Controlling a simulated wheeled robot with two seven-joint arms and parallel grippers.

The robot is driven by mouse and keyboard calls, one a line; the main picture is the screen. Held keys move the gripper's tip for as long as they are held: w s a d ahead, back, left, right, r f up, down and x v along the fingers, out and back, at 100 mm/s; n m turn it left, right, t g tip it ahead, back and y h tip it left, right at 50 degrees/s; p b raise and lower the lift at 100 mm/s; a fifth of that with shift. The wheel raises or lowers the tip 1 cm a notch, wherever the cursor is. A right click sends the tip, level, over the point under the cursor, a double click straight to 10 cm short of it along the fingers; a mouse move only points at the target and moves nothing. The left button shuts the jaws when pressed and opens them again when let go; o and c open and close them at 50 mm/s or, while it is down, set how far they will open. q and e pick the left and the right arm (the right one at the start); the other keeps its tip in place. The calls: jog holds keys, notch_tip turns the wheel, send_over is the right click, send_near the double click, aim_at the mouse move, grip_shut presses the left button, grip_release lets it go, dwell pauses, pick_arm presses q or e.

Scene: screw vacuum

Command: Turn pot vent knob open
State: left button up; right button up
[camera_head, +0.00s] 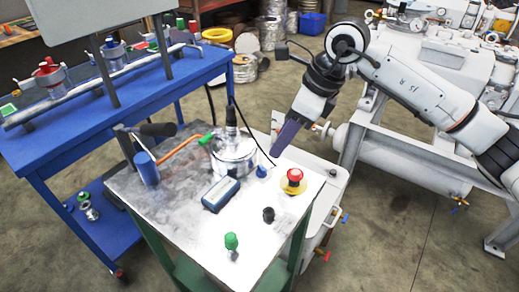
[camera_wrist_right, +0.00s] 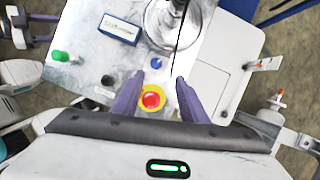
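The silver metal pot (camera_head: 235,155) stands on the worktable, with a lid, a dark upright fitting and an orange-and-green handle; its rim also shows in the wrist view (camera_wrist_right: 166,20). A small blue knob (camera_head: 261,171) sits close to the pot's right side, and in the wrist view (camera_wrist_right: 157,62). I cannot tell which part is the vent knob. My right gripper (camera_head: 277,151) is above the table's right side; its purple fingers (camera_wrist_right: 158,79) are apart and empty, the blue knob just beyond their tips. My left gripper (camera_wrist_right: 45,29) appears at the wrist view's upper left, fingers apart.
A red button on a yellow base (camera_head: 294,182), a black knob (camera_head: 268,214), a green knob (camera_head: 231,242) and a blue-framed meter (camera_head: 220,194) stand on the tabletop. A blue cylinder (camera_head: 147,168) is at the left. A blue bench (camera_head: 60,137) is behind.

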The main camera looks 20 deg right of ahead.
aim_at(264, 168)
jog(key=x, duration=0.5)
jog(key=s+x, duration=0.1)
jog(key=x, duration=0.2)
jog(key=shift+a+f, duration=0.2)
jog(key=shift+a, duration=0.05)
jog(key=shift+w+a+f, duration=0.2)
jog(key=shift+w+f, duration=0.05)
jog(key=shift+f, duration=0.3)
jog(key=c, duration=0.9)
pick_arm(q)
jog(key=s, duration=0.1)
jog(key=s+f, duration=0.1)
jog(key=s, duration=0.1)
jog(key=shift+f+g, duration=0.1)
jog(key=shift+g, duration=0.2)
pick_arm(e)
grip_shut()
